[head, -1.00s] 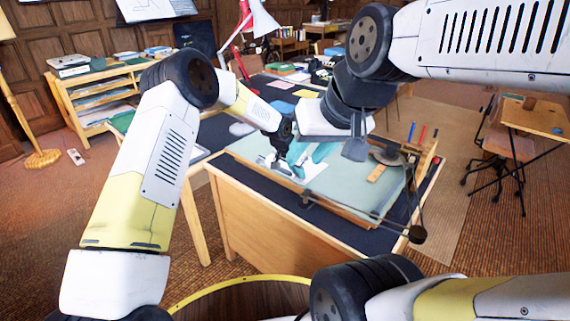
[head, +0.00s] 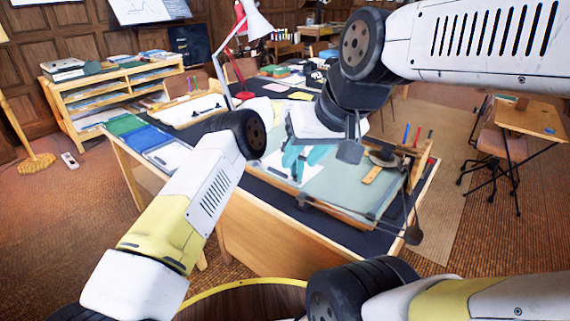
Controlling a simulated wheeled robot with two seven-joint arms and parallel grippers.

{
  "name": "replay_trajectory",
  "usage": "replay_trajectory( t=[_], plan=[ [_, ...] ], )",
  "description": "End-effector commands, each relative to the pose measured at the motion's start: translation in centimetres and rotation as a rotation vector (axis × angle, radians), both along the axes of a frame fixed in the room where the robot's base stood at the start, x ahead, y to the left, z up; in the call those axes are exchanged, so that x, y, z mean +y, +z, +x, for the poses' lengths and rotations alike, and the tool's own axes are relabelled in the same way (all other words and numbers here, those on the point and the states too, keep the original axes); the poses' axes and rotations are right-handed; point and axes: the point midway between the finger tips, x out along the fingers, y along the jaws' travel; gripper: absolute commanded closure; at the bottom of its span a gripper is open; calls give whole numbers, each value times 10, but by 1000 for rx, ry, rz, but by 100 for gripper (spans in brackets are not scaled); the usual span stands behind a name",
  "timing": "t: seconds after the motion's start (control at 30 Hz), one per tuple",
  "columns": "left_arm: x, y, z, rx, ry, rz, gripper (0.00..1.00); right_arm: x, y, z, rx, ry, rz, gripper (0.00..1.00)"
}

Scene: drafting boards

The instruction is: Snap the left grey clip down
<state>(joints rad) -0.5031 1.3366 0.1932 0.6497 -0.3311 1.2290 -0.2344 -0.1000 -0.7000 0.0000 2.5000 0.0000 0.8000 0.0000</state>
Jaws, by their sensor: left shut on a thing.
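The pale green drafting board (head: 338,188) lies tilted on the desk, with a white sheet (head: 275,163) and teal pieces (head: 320,155) on it. I cannot make out the left grey clip; my left arm covers part of the board's left side. My right gripper (head: 350,150) hangs over the board's far part, seen mostly from behind. I cannot tell whether its fingers are apart.
A round dark tool (head: 383,157) and upright pens (head: 418,136) are at the board's right. A red and white lamp (head: 250,22) stands behind. A dark desk strip (head: 290,217) lies bare in front.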

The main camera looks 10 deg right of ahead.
Motion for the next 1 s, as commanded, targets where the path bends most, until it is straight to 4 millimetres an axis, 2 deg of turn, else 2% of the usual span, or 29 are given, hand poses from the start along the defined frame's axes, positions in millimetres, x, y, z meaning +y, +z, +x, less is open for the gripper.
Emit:
replay_trajectory(
  t=[0.53, 0.57, 0.67, 1.0],
  plan=[
    [-1, -2, 0, 9, -1, 8, 100, 0, 0, 0, 0, 0, 0, 64],
    [-1, -2, 0, 9, -1, 8, 82, 0, 0, 0, 0, 0, 0, 64],
    [-1, -2, 0, 8, -1, 9, 62, 0, 0, 0, 0, 0, 0, 64],
    [-1, 1, 0, 7, 0, 9, 62, 0, 0, 0, 0, 0, 0, 64]
  ],
)
